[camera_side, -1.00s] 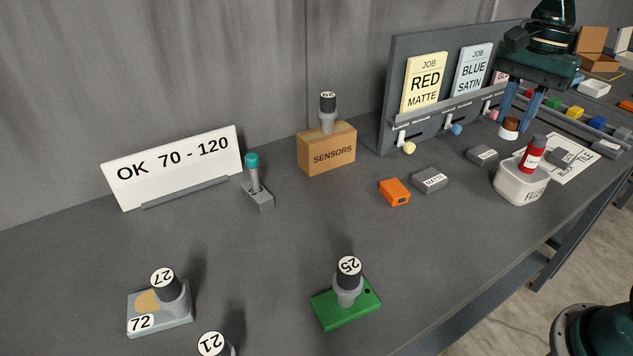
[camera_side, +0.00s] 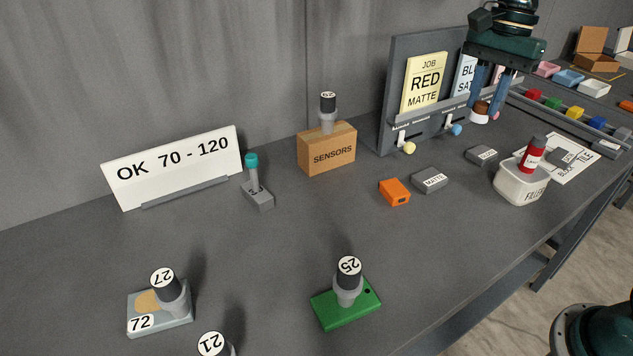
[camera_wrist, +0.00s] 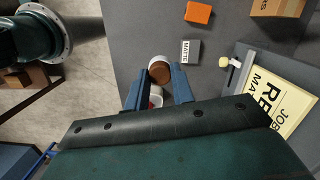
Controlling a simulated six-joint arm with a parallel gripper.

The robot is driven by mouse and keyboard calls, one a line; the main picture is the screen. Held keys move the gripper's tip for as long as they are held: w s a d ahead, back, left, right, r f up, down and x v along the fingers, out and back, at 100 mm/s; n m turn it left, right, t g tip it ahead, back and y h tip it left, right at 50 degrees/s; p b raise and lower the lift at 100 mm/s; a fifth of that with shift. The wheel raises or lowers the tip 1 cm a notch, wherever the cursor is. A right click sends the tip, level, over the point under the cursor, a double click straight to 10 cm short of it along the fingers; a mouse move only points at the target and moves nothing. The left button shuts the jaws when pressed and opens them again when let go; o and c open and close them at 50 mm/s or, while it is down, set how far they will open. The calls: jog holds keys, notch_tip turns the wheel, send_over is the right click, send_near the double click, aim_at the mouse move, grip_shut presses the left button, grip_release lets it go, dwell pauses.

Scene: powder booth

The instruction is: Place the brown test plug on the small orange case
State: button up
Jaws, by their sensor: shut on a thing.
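My gripper (camera_side: 489,95) is shut on the brown test plug (camera_side: 481,107), a short piece with a brown top and white lower part. It is held in the air in front of the job board. In the wrist view the plug (camera_wrist: 159,72) sits between the blue fingers of my gripper (camera_wrist: 158,85). The small orange case (camera_side: 394,192) lies on the table, left of and nearer than the gripper in the side view. It also shows at the top of the wrist view (camera_wrist: 198,13), with nothing on its top.
A grey MATTE block (camera_side: 429,180) lies right beside the orange case, and another grey block (camera_side: 481,155) lies farther right. A white tub (camera_side: 520,187) with a red bottle stands near the table edge. The job board (camera_side: 395,60) has protruding knobs. A SENSORS box (camera_side: 327,153) stands behind.

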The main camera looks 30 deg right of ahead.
jog(key=r, duration=0.2)
send_over(394, 188)
jog(key=shift+d+f, duration=0.25)
jog(key=shift+f, duration=0.1)
notch_tip(394, 188, down, 16)
jog(key=shift+r, duration=0.2)
dwell(0.6)
jog(key=shift+f, duration=2.1)
jog(key=shift+f, duration=0.2)
